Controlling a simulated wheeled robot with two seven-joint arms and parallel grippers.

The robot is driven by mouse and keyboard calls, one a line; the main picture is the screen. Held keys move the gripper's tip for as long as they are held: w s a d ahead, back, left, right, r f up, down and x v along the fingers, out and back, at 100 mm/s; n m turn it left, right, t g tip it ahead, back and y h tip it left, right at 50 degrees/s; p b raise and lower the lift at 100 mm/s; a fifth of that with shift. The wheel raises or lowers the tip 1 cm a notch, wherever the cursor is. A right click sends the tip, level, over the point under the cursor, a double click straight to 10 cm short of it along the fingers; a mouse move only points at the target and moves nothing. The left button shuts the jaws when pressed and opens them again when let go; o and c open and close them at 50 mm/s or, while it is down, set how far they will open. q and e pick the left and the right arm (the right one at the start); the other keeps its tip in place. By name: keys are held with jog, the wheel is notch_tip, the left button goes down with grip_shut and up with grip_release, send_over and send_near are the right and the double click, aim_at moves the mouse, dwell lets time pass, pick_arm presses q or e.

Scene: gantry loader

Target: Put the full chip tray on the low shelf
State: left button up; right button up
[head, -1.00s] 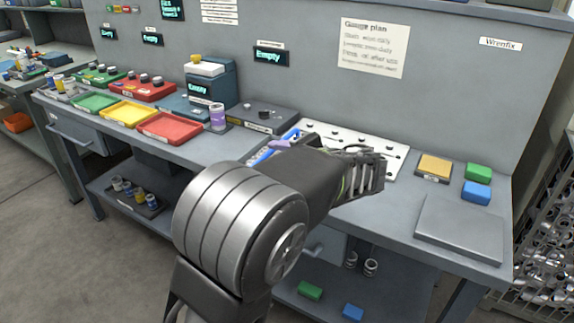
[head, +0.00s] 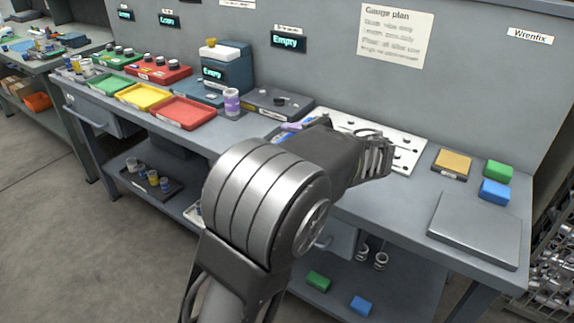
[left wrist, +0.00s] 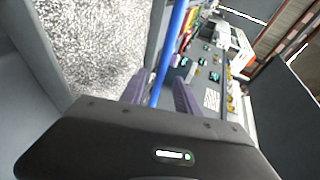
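My left gripper (head: 292,127) is over the bench, at the left end of the white pegged plate, mostly hidden behind my forearm; part of a purple finger shows. A blue thing (head: 308,122) shows beside that finger, possibly the rim of the chip tray; most of it is hidden. In the left wrist view, a long blue strip (left wrist: 166,62) runs between the two purple fingers (left wrist: 160,92). Whether they press on it I cannot tell. A speckled grey-white surface (left wrist: 100,45) lies left of the strip; whether it is chips or floor is unclear. My right gripper is not in view.
The low shelf (head: 400,290) under the bench holds a green block (head: 318,281), a blue block (head: 360,305) and springs (head: 372,255). A small tray of jars (head: 150,180) sits farther left. A red tray (head: 183,112) and a flat grey plate (head: 475,230) lie on the bench top.

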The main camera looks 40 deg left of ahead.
pick_arm(q)
jog(key=shift+x, duration=2.65)
jog(key=shift+s+f, duration=0.1)
jog(key=shift+s, duration=0.1)
grip_shut()
